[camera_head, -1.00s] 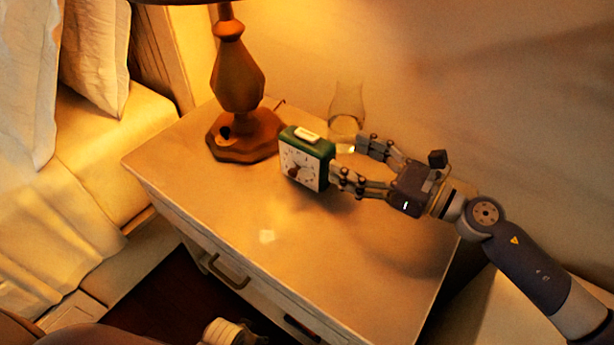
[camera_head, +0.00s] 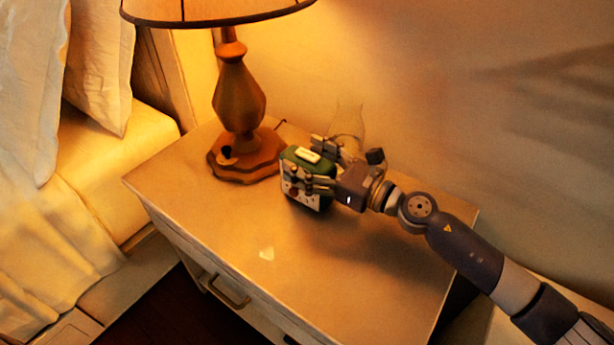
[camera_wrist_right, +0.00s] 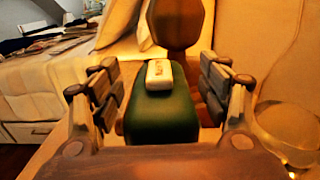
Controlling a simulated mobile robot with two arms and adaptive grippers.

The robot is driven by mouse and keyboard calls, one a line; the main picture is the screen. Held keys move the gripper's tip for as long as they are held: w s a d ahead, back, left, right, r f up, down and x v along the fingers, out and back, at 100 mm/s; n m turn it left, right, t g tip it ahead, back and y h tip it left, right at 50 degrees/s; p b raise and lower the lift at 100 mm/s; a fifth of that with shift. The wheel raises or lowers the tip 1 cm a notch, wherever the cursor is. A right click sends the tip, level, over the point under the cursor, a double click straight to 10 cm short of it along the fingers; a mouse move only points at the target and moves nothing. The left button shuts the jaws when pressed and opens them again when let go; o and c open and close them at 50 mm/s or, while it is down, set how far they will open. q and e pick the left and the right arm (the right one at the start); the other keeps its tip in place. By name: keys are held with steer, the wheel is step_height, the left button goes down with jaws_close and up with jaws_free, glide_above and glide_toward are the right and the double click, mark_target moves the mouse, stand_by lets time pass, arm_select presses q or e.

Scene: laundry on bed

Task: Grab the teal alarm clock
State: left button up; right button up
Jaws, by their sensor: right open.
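The teal alarm clock (camera_head: 292,160) stands upright on the nightstand, with a pale button on top and a white face. My right gripper (camera_head: 318,166) is around it from the right, one finger in front of the face and one behind. The front finger hides part of the face. In the right wrist view the clock (camera_wrist_right: 162,115) sits between the two open fingers (camera_wrist_right: 162,95), with a gap visible on the left side; whether the right finger touches is hard to tell. My left gripper is not in view.
A lamp (camera_head: 238,95) with a wooden base stands just left of the clock. A clear glass vessel (camera_head: 349,122) stands behind my right gripper, close to it. The front of the nightstand top (camera_head: 225,225) is clear. A bed (camera_head: 100,150) is at the left.

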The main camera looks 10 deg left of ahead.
steer(key=shift+c, duration=0.2)
jaws_close()
steer(key=shift+r, duration=0.1)
steer(key=shift+w, duration=0.1)
